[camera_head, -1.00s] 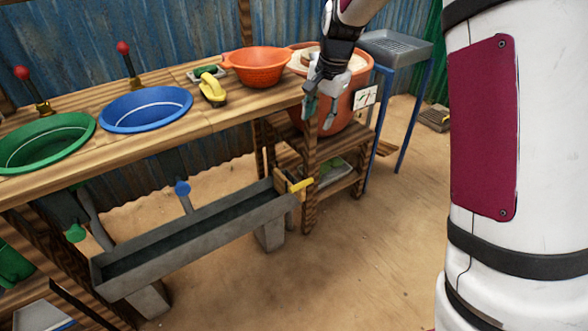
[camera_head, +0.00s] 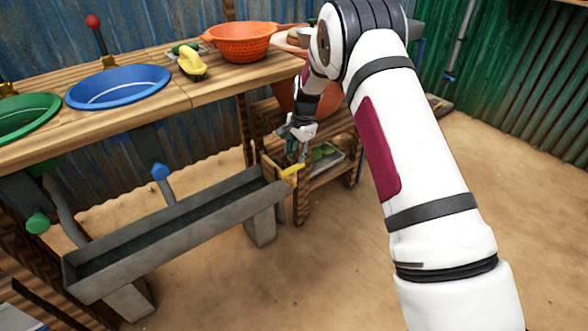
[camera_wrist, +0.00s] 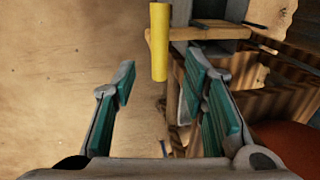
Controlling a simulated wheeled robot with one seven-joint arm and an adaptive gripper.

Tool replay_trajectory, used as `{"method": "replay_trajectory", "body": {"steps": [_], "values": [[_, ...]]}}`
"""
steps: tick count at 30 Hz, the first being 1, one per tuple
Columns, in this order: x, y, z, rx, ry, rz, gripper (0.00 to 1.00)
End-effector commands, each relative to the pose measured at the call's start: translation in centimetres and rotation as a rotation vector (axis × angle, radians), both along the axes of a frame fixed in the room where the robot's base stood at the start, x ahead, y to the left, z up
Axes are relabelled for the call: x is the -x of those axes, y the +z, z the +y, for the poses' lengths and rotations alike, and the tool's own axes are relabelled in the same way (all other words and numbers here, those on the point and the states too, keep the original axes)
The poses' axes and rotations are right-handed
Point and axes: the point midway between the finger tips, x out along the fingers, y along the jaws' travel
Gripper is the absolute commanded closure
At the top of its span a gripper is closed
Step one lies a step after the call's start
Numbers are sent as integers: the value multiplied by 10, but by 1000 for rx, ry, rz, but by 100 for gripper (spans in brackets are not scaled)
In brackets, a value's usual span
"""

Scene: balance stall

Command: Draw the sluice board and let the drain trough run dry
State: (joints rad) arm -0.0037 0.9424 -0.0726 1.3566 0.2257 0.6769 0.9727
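The grey drain trough (camera_head: 180,232) runs below the bench, its inside dark; I cannot tell how much water it holds. At its right end is the wooden sluice board (camera_head: 269,168) with a yellow handle (camera_head: 292,170). My gripper (camera_head: 292,153) is just above the handle in the head view, fingers pointing down, apart from it. In the wrist view my gripper (camera_wrist: 162,82) is open and empty, with green pads. The yellow handle (camera_wrist: 159,42) stands beyond the fingertips, roughly between them.
A wooden shelf (camera_head: 325,176) stands right of the trough. The sandy floor (camera_head: 300,270) in front is clear.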

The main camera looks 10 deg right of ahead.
Motion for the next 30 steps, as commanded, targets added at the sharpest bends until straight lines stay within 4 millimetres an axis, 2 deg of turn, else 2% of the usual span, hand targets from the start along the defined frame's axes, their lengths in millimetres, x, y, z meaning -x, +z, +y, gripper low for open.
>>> {"method": "replay_trajectory", "body": {"steps": [1, 3, 9, 15, 24, 29, 30], "values": [[-1, -14, 1, 0, 0, 2, 60], [-4, -27, 2, 0, 0, 2, 60], [-9, -55, 4, 0, 0, 1, 60], [-12, -66, 5, 0, 0, 0, 60], [-12, -67, 5, 0, 1, 0, 60], [-12, -67, 5, 0, 1, 0, 97], [-12, -67, 5, 0, 1, 0, 100]]}}
